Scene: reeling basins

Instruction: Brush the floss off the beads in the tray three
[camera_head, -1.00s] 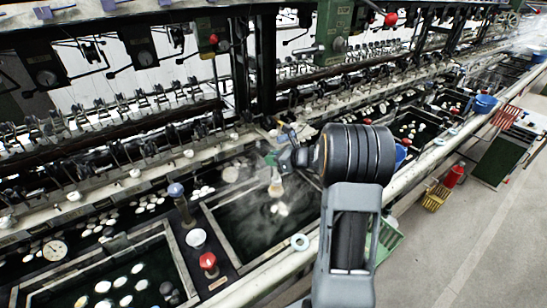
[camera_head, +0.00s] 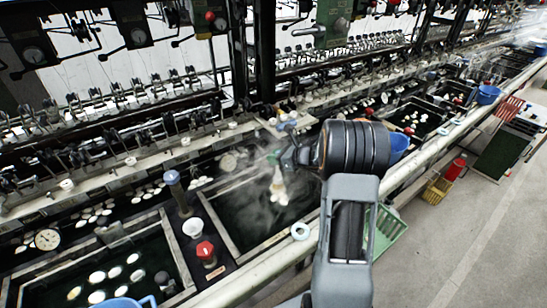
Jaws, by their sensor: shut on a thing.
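My gripper (camera_head: 282,157) is over the dark, steaming basin (camera_head: 232,235) in the middle of the view. It is shut on a small pale brush-like tool (camera_head: 277,180) with a green part at its top, which hangs downward. White lumps (camera_head: 281,197) show at or just under its lower end; steam blurs them, and I cannot tell whether the tool touches them. White oval beads (camera_head: 97,278) float in the basin at the lower left. No number marks which basin is tray three.
A red-topped post (camera_head: 205,250), a white cup (camera_head: 193,228) and a blue-topped post (camera_head: 173,178) stand left of the middle basin. A pale ring (camera_head: 300,231) lies on the front rail. A green basket (camera_head: 384,235) is beyond my arm. Open floor lies right.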

